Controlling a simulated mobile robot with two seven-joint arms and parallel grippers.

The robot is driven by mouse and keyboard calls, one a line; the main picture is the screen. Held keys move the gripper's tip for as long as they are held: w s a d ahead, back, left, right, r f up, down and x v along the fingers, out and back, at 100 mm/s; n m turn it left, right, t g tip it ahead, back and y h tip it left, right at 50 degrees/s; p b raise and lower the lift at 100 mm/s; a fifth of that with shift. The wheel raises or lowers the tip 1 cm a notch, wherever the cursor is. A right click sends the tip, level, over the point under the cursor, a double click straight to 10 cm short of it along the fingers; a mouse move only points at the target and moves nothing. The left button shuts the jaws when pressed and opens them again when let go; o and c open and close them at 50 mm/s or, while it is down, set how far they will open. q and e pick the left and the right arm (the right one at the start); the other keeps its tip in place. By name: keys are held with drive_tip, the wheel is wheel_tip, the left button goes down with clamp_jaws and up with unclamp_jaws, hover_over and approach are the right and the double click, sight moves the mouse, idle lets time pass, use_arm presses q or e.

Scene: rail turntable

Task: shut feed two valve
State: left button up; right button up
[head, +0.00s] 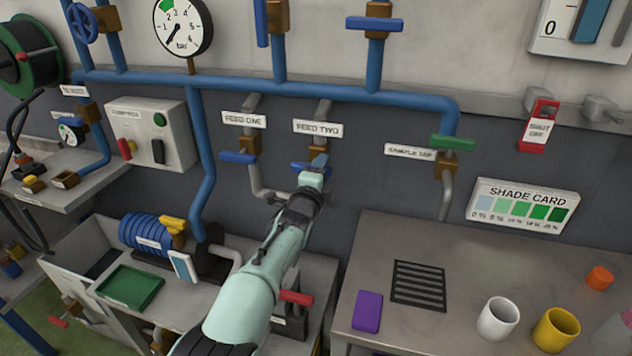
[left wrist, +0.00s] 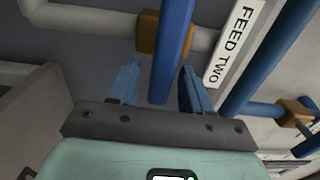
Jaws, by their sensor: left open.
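The feed two valve has a brass body (left wrist: 148,32) on a grey pipe, and its blue lever (left wrist: 174,50) lies across that pipe in the left wrist view. The FEED TWO label (head: 318,127) is above the valve in the head view; it also shows in the left wrist view (left wrist: 234,42). My left gripper (head: 318,166) is at this valve and hides much of it. In the left wrist view its blue fingers (left wrist: 160,68) are apart, one on each side of the lever, with gaps showing. My right gripper is not in view.
The feed one valve's blue lever (head: 238,157) is close on the left, also across its pipe. A green-handled sample tap (head: 452,143) is to the right. Below are a blue motor (head: 148,232) and a metal bench (head: 440,250) with cups (head: 498,318).

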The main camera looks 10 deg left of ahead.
use_arm(q)
drive_tip(key=shift+s, duration=0.45)
drive_tip(key=s, duration=1.2)
drive_tip(key=shift+a+p, duration=0.25)
drive_tip(key=shift+p, duration=0.05)
drive_tip(key=shift+s, duration=0.1)
